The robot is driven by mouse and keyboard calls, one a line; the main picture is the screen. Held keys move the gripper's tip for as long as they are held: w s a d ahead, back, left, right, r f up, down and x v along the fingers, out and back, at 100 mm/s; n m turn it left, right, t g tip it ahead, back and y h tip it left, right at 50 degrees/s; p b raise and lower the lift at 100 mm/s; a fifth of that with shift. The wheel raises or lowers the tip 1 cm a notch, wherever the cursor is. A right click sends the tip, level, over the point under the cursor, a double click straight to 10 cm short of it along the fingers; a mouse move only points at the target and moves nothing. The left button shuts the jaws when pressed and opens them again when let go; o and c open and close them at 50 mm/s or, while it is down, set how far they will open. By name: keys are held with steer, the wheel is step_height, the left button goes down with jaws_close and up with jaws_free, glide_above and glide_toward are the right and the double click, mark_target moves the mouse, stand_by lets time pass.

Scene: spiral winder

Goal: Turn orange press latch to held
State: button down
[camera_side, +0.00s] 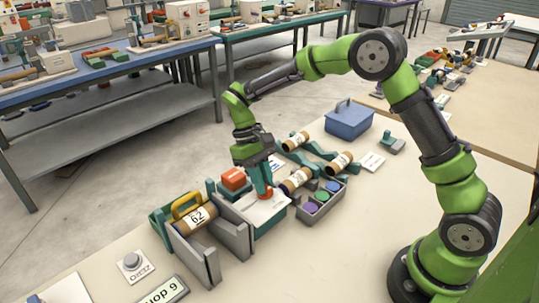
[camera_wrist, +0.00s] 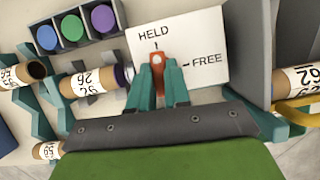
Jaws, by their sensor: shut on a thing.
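The orange press latch (camera_wrist: 156,60) is on a white plate (camera_wrist: 205,35) marked HELD above it and FREE to its right. In the wrist view, the teal fingers of my gripper (camera_wrist: 157,70) stand on both sides of the latch and are shut on it. The latch's top end is near the HELD tick; the fingers hide the rest, so I cannot tell exactly where it points. In the side view, my gripper (camera_side: 264,183) reaches down onto the white-topped box (camera_side: 268,212), with the orange latch between its fingers.
A red-orange block (camera_side: 234,179) stands left of the latch. A grey-walled cradle (camera_side: 205,254) holds a tube marked 62 (camera_side: 196,216) under a yellow handle. Teal racks with labelled tubes (camera_side: 340,162) and a tray of coloured discs (camera_side: 320,200) lie right. A blue box (camera_side: 349,120) stands behind.

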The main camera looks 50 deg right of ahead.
steer(key=shift+f+n, duration=0.15)
steer(key=shift+n, duration=0.25)
steer(key=c, duration=1.1)
jaws_free()
steer(key=v, duration=1.7)
steer(key=shift+a, duration=0.2)
